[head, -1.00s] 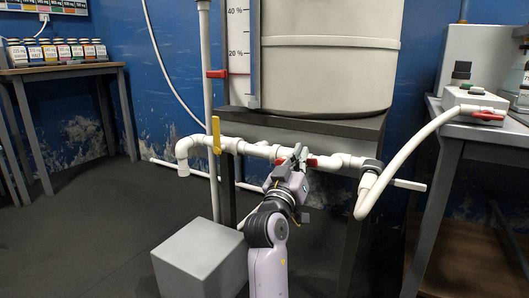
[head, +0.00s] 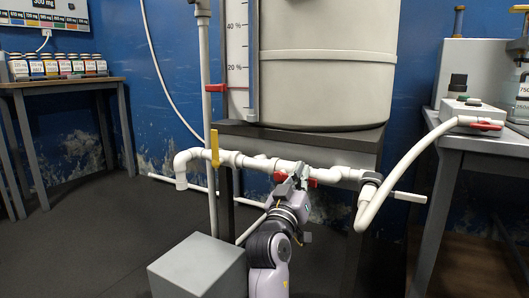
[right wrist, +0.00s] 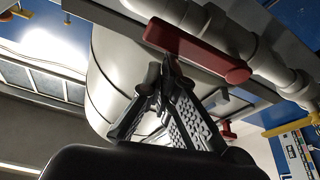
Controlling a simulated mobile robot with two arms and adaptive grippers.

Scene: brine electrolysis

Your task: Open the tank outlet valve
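The white tank (head: 325,75) stands on a dark stand, with a white pipe (head: 235,160) running across in front below it. A red valve handle (head: 279,177) on this pipe is partly hidden behind my right gripper (head: 300,172). In the right wrist view the red handle (right wrist: 200,50) lies just beyond the fingertips of my right gripper (right wrist: 162,68). The fingertips are together with nothing seen between them. I cannot tell whether they touch the handle. A yellow lever (head: 214,147) stands upright on the pipe further left. My left gripper is not in view.
A grey box (head: 198,266) stands on the floor left of my right arm. A white hose (head: 405,160) rises from the pipe's right end to the right-hand table (head: 470,135). A shelf table with several jars (head: 55,66) is at the far left. Floor at left is clear.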

